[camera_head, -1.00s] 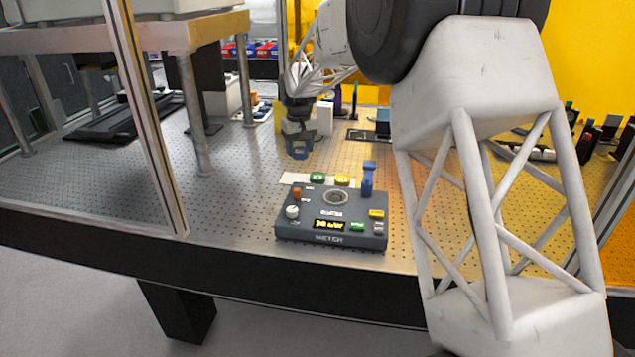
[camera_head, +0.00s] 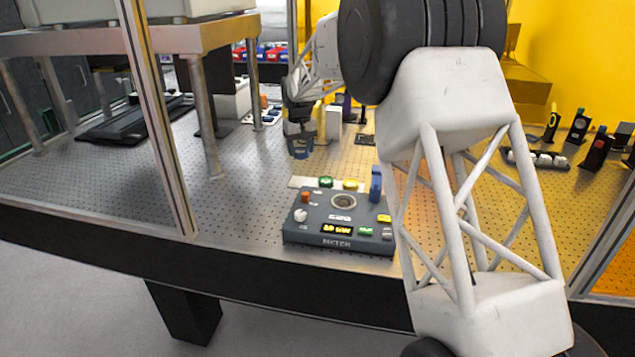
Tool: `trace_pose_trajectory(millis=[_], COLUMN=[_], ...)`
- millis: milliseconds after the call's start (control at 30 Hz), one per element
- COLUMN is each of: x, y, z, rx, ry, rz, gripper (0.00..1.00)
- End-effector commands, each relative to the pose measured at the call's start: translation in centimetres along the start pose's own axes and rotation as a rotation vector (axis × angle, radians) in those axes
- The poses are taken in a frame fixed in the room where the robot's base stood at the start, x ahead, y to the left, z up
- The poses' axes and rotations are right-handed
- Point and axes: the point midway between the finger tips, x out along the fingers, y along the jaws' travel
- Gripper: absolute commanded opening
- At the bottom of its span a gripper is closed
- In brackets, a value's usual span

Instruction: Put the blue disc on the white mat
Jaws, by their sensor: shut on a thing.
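My gripper (camera_head: 299,133) is small in the view, left of centre, pointing down above the perforated table. It is shut on a blue thing (camera_head: 300,153), which looks like the blue disc. Its exact shape is hard to make out at this size. The held blue thing appears behind the mat's left end.
A raised metal shelf with legs (camera_head: 207,115) is on the left. Optics (camera_head: 538,159) stand at the right. The table left of the meter is clear.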

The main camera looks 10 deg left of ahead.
Motion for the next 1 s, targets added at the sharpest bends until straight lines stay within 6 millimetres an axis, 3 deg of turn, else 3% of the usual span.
trace_pose_trajectory(millis=[400, 800, 1000], x=[4.5, 4.8, 6.3], y=[0.0, 0.0, 0.0], z=[0.0, 0.0, 0.1], rx=[0.0, 0.0, 0.0], ry=[-0.002, -0.001, -0.003], rz=[0.0, 0.0, 0.0], gripper=[0.29, 0.29, 0.29])
